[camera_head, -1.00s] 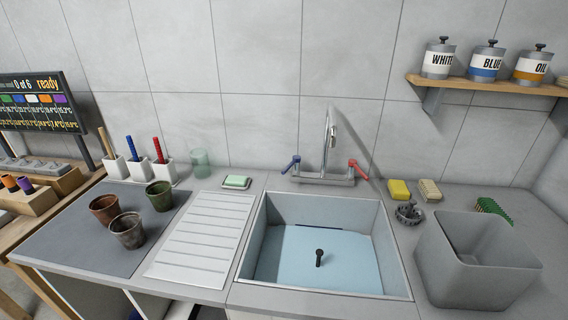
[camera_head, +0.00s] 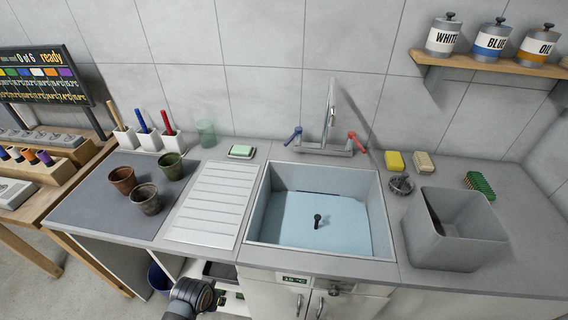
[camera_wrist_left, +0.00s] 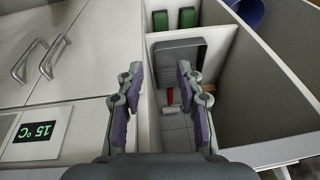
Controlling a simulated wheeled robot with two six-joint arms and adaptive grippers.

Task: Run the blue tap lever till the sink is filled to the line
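The blue tap lever (camera_head: 293,137) is on the left of the grey tap (camera_head: 331,115) at the back of the sink; a red lever (camera_head: 357,139) is on the right. The sink (camera_head: 262,222) has pale blue water (camera_head: 345,229) in its bottom, with a dark plug (camera_head: 317,220) standing in it. A dark line shows on the sink's back wall near the water's edge. My left arm shows at the bottom of the head view, well below the sink. My left gripper (camera_wrist_left: 160,97) is open and empty in front of the cabinets. My right gripper is out of view.
A ribbed drainboard (camera_head: 210,205), several plant pots (camera_head: 146,198) and a soap dish (camera_head: 242,152) lie left of the sink. A yellow sponge (camera_head: 394,160) and a grey bin (camera_head: 455,232) stand right. Cabinet handles (camera_wrist_left: 55,56) stick out near my left gripper.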

